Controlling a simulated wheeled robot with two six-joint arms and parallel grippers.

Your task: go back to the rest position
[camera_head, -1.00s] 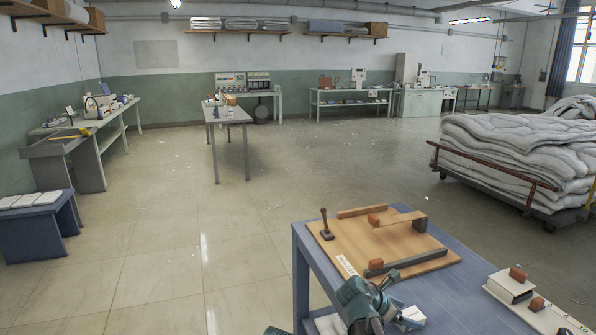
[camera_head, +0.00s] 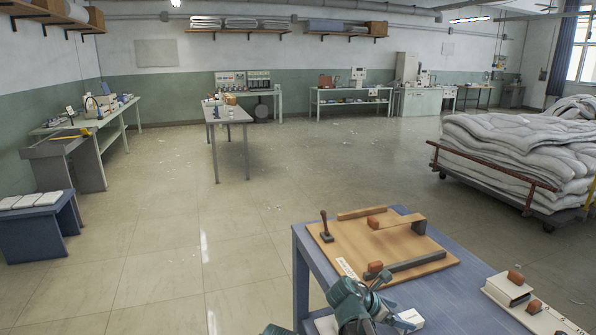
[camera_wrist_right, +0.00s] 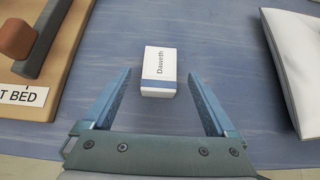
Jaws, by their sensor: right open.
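My right gripper (camera_head: 390,303) is at the bottom of the head view, over the near part of the blue table (camera_head: 440,300). In the right wrist view its two fingers (camera_wrist_right: 158,95) are spread wide with nothing held between them. A small white box (camera_wrist_right: 158,72) with a blue band and the name "Daweth" lies on the table just beyond the fingertips, apart from both. It also shows in the head view (camera_head: 411,318), beside the gripper. My left gripper cannot be made out.
A wooden board (camera_head: 350,245) with dark bars and red-brown blocks is fixed on the table's far left. A white box-like fixture (camera_head: 508,290) stands at the right. A cart (camera_head: 480,185) with heaped duvets (camera_head: 520,140) stands behind. The floor (camera_head: 200,240) at left is open.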

